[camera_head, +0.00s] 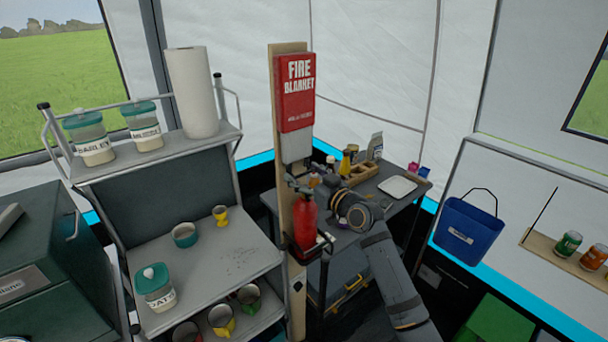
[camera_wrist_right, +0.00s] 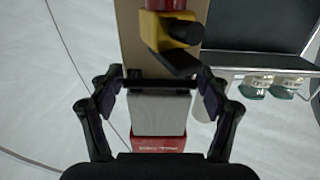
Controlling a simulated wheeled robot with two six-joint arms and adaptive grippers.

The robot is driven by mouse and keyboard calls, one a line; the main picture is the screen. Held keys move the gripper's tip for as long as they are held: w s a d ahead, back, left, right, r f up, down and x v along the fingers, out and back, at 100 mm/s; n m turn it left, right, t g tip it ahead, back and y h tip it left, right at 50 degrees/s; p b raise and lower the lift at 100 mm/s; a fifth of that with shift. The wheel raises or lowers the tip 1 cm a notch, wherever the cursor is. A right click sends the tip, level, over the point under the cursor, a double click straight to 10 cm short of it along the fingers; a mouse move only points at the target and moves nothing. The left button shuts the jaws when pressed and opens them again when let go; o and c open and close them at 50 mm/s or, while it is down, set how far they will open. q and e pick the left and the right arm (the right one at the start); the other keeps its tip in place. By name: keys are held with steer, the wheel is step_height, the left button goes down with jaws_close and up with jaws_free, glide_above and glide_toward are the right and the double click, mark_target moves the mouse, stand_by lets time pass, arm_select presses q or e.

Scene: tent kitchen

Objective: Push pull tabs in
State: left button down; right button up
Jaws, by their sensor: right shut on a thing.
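The red fire blanket pouch (camera_head: 297,92) hangs on a wooden post, with pale pull tabs (camera_head: 296,148) sticking out below it. In the right wrist view, which is upside down, the pale tabs (camera_wrist_right: 160,114) run into the red pouch (camera_wrist_right: 160,144). My left gripper is not in view.
A red fire extinguisher (camera_head: 304,220) stands on the post just below the tabs; its yellow valve (camera_wrist_right: 180,30) is close to my fingers. A shelf unit (camera_head: 205,265) with jars and cups is to the left. A dark table (camera_head: 385,207) and blue bucket (camera_head: 467,232) are to the right.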

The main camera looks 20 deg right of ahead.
steer(key=c, duration=0.3)
steer(key=p, duration=0.5)
glide_toward(293, 139)
steer(key=x, duration=0.5)
steer(key=shift+a+r, duration=0.1)
steer(key=shift+r, duration=0.25)
steer(key=o, duration=1.7)
steer(key=shift+f, duration=0.1)
